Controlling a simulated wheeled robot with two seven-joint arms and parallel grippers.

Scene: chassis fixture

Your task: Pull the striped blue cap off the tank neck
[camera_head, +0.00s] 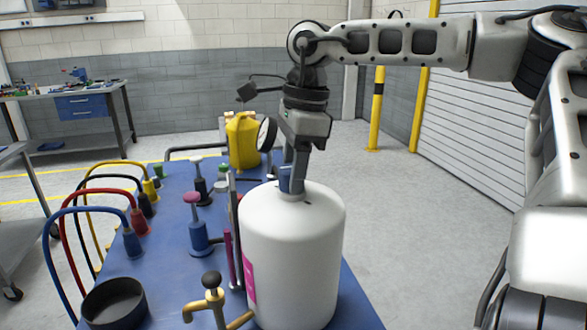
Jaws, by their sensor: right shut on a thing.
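The white tank (300,245) stands upright at the front right of the blue fixture table, with a pink label on its left side. The blue cap (285,178) is at the top of the tank, on or right at the neck; its stripes are too small to make out. My right gripper (292,182) points straight down over the tank top and is shut on the cap. Its fingers hide much of the cap and the neck. My left gripper is not in view.
Left of the tank are a brass tap (210,300), a blue valve with a pink knob (198,235) and a black bowl (113,303). Coloured hoses arch along the left edge. A yellow jug (242,140) stands behind the tank. Floor to the right is clear.

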